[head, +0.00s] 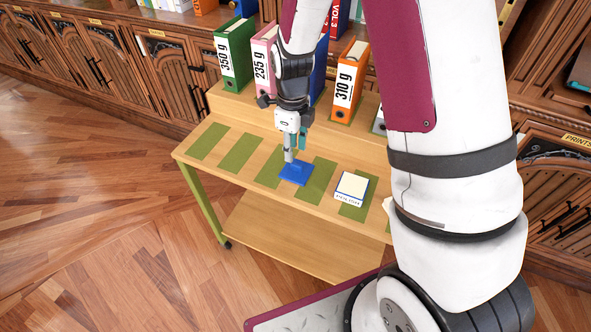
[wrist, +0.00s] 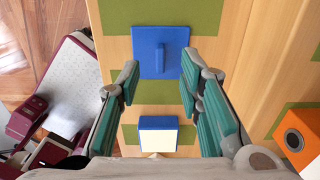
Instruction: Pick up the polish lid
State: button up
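The polish lid, a flat blue square with a raised bar handle, lies on the wooden cart top (head: 225,163) partly over a green strip; it shows in the head view (head: 297,175) and near the top of the wrist view (wrist: 150,62). My gripper (head: 292,157) is just above the lid, pointing down, and partly hides it in the head view. In the wrist view my gripper (wrist: 160,72) is open and empty, with its green-padded fingers apart on either side of the handle's line. The handle appears slightly beyond the fingertips.
A cream-topped box with blue edges (head: 352,187) sits right of the lid; the wrist view also shows it (wrist: 158,134). Behind, on a raised shelf, stand green (head: 235,55), pink (head: 264,60) and orange (head: 349,80) binders. The cart top's left part is clear.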

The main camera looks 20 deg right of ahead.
aim_at(297, 165)
jog(key=shift+s+d+f, duration=0.1)
jog(key=shift+f, duration=0.9)
jog(key=shift+s+d+f, duration=0.15)
jog(key=shift+f, duration=0.9)
jog(key=shift+s+d+f, duration=0.1)
jog(key=shift+f, duration=0.9)
grip_shut()
